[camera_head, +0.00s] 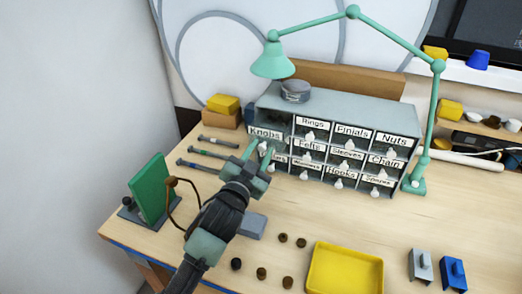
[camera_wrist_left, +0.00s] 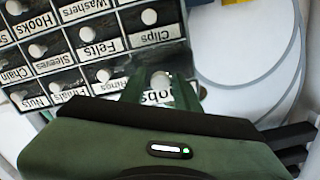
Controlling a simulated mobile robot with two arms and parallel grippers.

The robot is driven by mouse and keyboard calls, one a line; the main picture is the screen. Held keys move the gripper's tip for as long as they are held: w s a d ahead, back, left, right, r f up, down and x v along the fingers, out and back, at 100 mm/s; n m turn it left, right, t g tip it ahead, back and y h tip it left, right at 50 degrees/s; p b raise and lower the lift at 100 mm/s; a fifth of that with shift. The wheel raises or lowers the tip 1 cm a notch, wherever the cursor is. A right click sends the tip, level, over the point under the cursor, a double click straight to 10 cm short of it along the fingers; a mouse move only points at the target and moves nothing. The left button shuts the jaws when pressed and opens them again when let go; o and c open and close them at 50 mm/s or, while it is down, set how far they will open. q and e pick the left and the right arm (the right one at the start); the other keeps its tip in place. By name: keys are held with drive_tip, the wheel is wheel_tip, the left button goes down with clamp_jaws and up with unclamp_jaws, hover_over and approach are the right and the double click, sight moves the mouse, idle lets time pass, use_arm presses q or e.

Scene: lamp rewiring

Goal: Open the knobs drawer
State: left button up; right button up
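The grey drawer cabinet (camera_head: 355,105) stands at the back of the bench with labelled drawers. The knobs drawer (camera_head: 265,133) is its top left drawer. Its front sits forward of the Rings drawer (camera_head: 312,122), with a dark opening behind it, so it is partly pulled out. My left gripper (camera_head: 260,153) is at this drawer's front. In the left wrist view its green fingers (camera_wrist_left: 160,92) stand apart on either side of the drawer's white knob (camera_wrist_left: 160,80); firm contact is not visible. The label is partly hidden by the fingers. My right gripper is not in view.
A teal lamp (camera_head: 272,62) arches over the cabinet. A green panel (camera_head: 151,190) stands at left, near several rods (camera_head: 207,153). A yellow tray (camera_head: 345,270) and small brown parts (camera_head: 283,238) lie in front. The bench right of the cabinet front is mostly clear.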

use_arm(q)
drive_tip(key=b+v, duration=0.1)
drive_tip(key=v, duration=0.6)
drive_tip(key=shift+s, duration=0.1)
